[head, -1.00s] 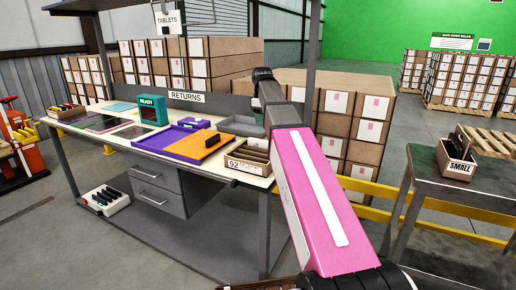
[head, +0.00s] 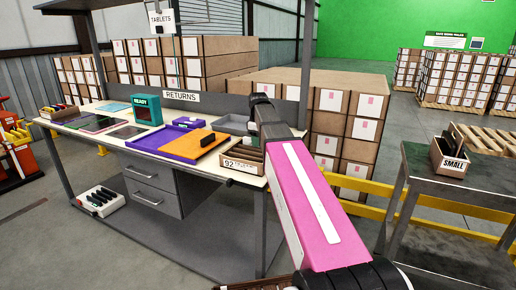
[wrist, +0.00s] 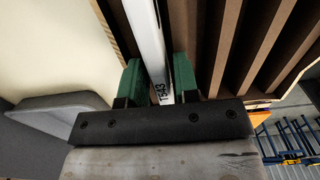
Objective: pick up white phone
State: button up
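In the wrist view, a white phone (wrist: 153,40) is seen along its narrow edge, with small dark print on it near my palm. It lies between the two green fingers of my gripper (wrist: 158,80). The fingers are very near its two sides; whether they press on it is not clear. The phone is by the brown slotted carton (wrist: 215,50). In the head view this looks like the small carton marked 92 (head: 240,166) at the table's right end. My pink arm hides part of that area, and my gripper's fingers do not show there.
The returns table (head: 105,137) holds a purple and orange tray (head: 200,146), a teal READY box (head: 147,109) and a grey bin (head: 236,124). A shelf post stands close beside my arm. A carton marked SMALL (head: 450,160) sits on the right table.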

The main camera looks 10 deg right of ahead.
grip_shut()
